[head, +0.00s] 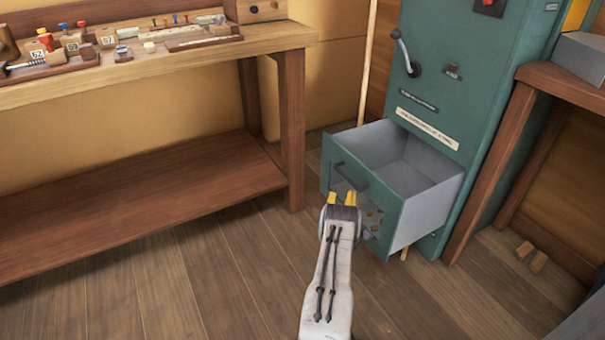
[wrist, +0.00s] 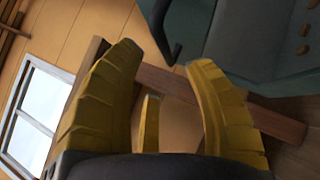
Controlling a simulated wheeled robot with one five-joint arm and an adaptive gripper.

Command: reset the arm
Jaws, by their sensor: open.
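My gripper (head: 345,198) has yellow fingers and is in front of the open drawer (head: 427,216) of a green cabinet (head: 455,75) in the head view. My pale arm reaches up to it from the bottom of the picture. In the wrist view the fingers of my gripper (wrist: 165,75) are spread apart with nothing between them. The green drawer front (wrist: 255,40) shows beyond them at the upper right, with its dark handle (wrist: 170,45) near the fingertips. I cannot tell whether the fingers touch the drawer.
A wooden workbench (head: 160,60) with a lower shelf (head: 130,205) stands at the left, carrying small tools and blocks. Open plank floor (head: 215,285) lies at the front left.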

